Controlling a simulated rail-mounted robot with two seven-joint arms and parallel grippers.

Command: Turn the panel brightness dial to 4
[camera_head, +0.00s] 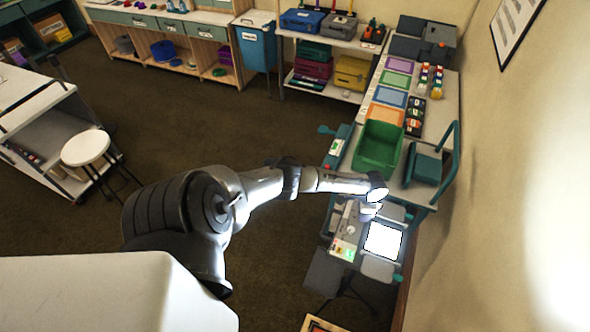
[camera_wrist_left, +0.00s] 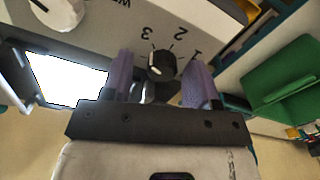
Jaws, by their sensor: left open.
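The brightness dial (camera_wrist_left: 161,66) is a small black knob on a pale panel face in the left wrist view. The printed numbers 1, 2 and 3 show around it; a 4 is not visible. A light mark shows on the knob's lower left side, but I cannot tell which number it points to. My left gripper (camera_wrist_left: 159,73) is open, with one purple-grey finger on each side of the dial. Contact is not clear. In the head view my left gripper (camera_head: 368,210) is over the light panel unit, hiding the dial. The lit panel (camera_head: 384,241) glows white. My right gripper is not in view.
A pale knob (camera_wrist_left: 58,10) sits on the same face, at the wrist view's upper left. A green bin (camera_head: 378,147) stands on the bench behind the panel unit. A wall is close on the right. Open floor lies left of the bench.

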